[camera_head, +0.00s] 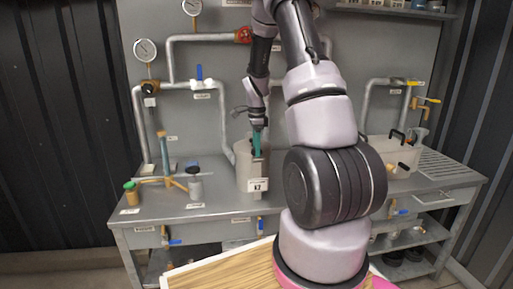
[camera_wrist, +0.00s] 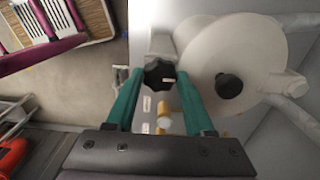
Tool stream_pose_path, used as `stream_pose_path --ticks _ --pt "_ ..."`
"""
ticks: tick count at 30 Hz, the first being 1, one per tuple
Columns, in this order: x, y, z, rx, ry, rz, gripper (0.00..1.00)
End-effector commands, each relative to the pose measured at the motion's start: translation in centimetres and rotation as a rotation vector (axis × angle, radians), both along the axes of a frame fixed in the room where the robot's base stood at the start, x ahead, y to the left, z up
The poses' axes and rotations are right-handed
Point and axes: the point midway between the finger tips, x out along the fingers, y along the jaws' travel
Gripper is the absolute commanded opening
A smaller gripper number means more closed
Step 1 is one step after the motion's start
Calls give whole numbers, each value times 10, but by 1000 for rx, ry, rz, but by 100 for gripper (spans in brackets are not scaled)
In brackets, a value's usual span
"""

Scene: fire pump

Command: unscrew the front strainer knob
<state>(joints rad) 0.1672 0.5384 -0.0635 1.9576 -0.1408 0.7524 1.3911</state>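The front black lobed knob (camera_wrist: 159,72) sits on a pale block beside a large pale cylindrical housing (camera_wrist: 200,40) in the wrist view. A second black knob (camera_wrist: 229,86) is on the housing's rounded face. My gripper (camera_wrist: 159,75) is open, with its teal fingertips on either side of the front knob. Small gaps show, and I cannot tell whether either finger touches it. In the head view, my gripper (camera_head: 257,150) points down at the grey housing (camera_head: 245,172) labelled K2; the front knob is hidden there.
A small grey vessel with a dark cap (camera_head: 194,180) and a green-capped orange jar (camera_head: 131,193) stand left on the bench (camera_head: 160,210). Pipes, gauges (camera_head: 145,50) and a blue valve (camera_head: 199,73) line the back.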

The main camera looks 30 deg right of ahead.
Motion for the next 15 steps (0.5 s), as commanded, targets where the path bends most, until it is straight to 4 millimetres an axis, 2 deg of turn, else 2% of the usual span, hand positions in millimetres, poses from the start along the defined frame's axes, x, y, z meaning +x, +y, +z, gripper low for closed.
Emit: stream_pose_path --ticks 1,2,3,15 --pt "0 0 0 0 0 0 15" --pt "0 0 0 0 0 0 3" --pt "0 0 0 0 -1 0 0" --pt "0 0 0 0 -1 89 0"
